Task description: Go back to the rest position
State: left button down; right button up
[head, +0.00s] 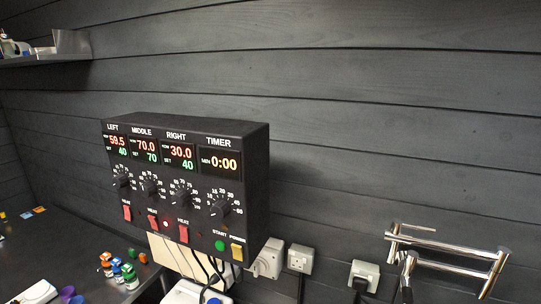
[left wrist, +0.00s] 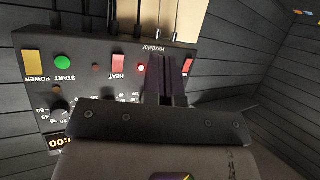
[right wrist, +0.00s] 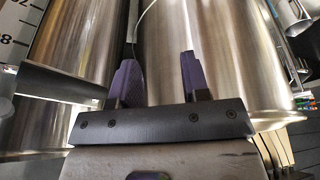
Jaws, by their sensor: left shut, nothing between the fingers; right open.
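The task names no object, only my arms' rest position. In the left wrist view my left gripper (left wrist: 166,78) is shut and empty, its fingers together in front of the control panel (left wrist: 100,75), which appears upside down there. I cannot tell whether the fingertips touch the panel. In the right wrist view my right gripper (right wrist: 158,75) is open and empty, in front of large steel vessels (right wrist: 215,60). Neither gripper shows in the head view. The control panel (head: 186,185) there has lit displays, knobs, red switches, a green button and a yellow switch.
In the head view a folding steel tap (head: 445,262) is at the lower right, beside wall sockets (head: 300,259) with cables. Small coloured bottles (head: 122,270) stand on a dark counter (head: 50,250) at the left. A shelf (head: 45,58) is at the upper left.

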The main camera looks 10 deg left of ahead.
pick_arm(q)
jog(key=s+d+f+m+g+h+p, duration=0.2)
jog(key=s+d+f+m+g+p, duration=0.15)
jog(key=s+d+f, duration=0.8)
jog(key=s+f+g+p, duration=0.1)
jog(key=s+f+g, duration=0.1)
jog(key=s+f, duration=0.3)
jog(key=s+f+g+p, duration=0.1)
jog(key=s+f+g, duration=0.2)
jog(key=s, duration=0.8)
notch_tip(320, 180, down, 2)
jog(key=shift+d+f+m, duration=0.15)
jog(key=shift+f+m, duration=0.1)
jog(key=shift+m, duration=0.1)
jog(key=shift+s+g, duration=0.1)
jog(key=shift+g, duration=0.15)
